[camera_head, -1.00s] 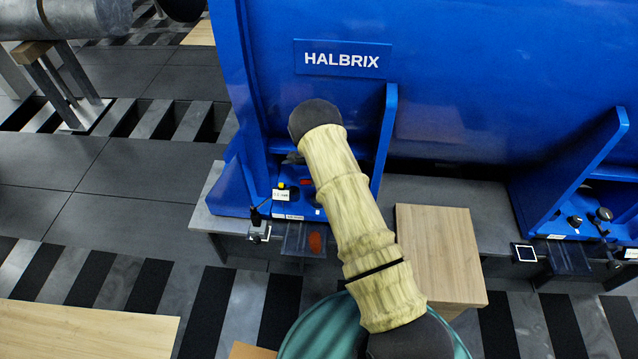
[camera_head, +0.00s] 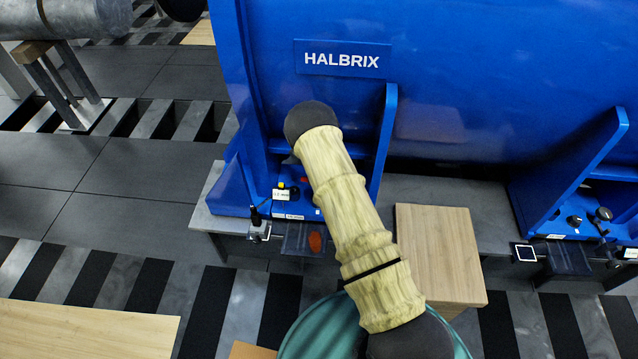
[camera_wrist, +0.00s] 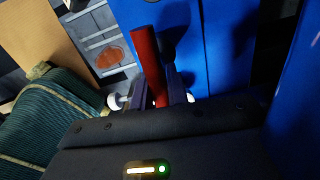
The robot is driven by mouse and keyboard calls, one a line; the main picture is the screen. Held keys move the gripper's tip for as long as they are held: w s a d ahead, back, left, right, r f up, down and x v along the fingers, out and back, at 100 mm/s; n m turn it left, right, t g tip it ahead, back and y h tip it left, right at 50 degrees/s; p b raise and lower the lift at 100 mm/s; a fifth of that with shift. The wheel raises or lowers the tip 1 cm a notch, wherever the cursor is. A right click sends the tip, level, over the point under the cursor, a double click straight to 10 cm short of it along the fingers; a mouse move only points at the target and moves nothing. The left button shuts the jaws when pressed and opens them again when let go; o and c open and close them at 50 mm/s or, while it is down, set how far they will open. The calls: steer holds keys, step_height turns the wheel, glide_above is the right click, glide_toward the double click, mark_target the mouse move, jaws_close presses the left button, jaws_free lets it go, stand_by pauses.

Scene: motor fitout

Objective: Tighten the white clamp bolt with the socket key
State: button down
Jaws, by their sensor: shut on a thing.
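In the wrist view my gripper (camera_wrist: 157,92) is shut on a red rod-like handle (camera_wrist: 147,58), which I take to be the socket key. The handle stands up between the dark fingers. Its working end is hidden. Small white rounded parts (camera_wrist: 115,101) show beside the fingers; I cannot tell whether one is the white clamp bolt. In the head view my arm hides the gripper. A small red patch (camera_head: 304,180) shows beside the arm, at the foot of the blue motor housing (camera_head: 455,75). I cannot tell whether the key touches a bolt.
The blue foot has upright ribs (camera_head: 386,135) close to my arm. A white label (camera_head: 281,195) and small dark and yellow knobs sit at its left. A clamp-like metal part (camera_head: 259,232) is at the plate's front edge. A wooden block (camera_head: 440,250) stands right of the arm.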

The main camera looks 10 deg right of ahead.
steer(key=shift+r, duration=0.15)
steer(key=shift+r+p, duration=2.55)
steer(key=shift+r, duration=1.15)
steer(key=s+r+n+p, duration=0.3)
steer(key=r+n+p, duration=0.3)
steer(key=r, duration=0.3)
steer(key=s+r+n+p, duration=0.4)
steer(key=r+n+p, duration=0.2)
steer(key=r+n, duration=0.3)
steer(key=s+r+n+p, duration=0.3)
steer(key=r+n+p, duration=0.4)
steer(key=r, duration=0.2)
steer(key=shift+s+n, duration=0.3)
steer(key=shift+s, duration=0.1)
steer(key=shift+f, duration=0.25)
